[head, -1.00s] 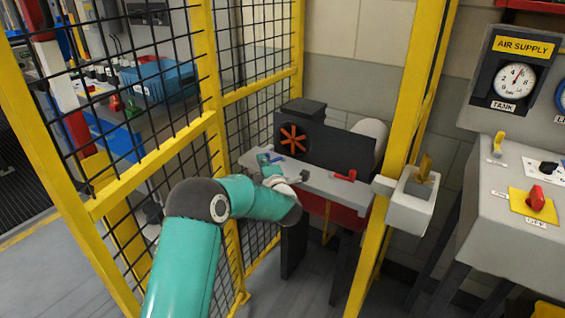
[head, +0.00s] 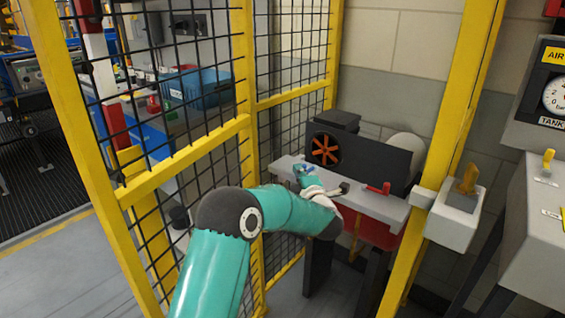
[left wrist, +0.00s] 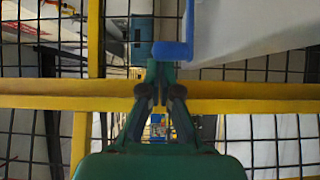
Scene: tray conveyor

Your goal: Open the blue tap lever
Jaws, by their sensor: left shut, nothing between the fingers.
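The blue tap lever (left wrist: 174,50) shows in the left wrist view as a bent blue bar with one arm pointing up the picture. It lies just past the fingertips of my left gripper (left wrist: 159,72); I cannot tell whether they touch. The gripper is shut and empty. In the head view my left gripper (head: 302,173) is over the left part of the grey bench top (head: 372,205), mostly seen from behind and small. The blue lever is hard to make out there, largely hidden by it. My right gripper is not in view.
A red lever (head: 378,188) is on the same bench top, to the right. A dark panel with an orange wheel (head: 324,149) stands behind. A yellow mesh fence (head: 185,160) is at left; a yellow post (head: 450,130) with a grey box (head: 457,210) is at right.

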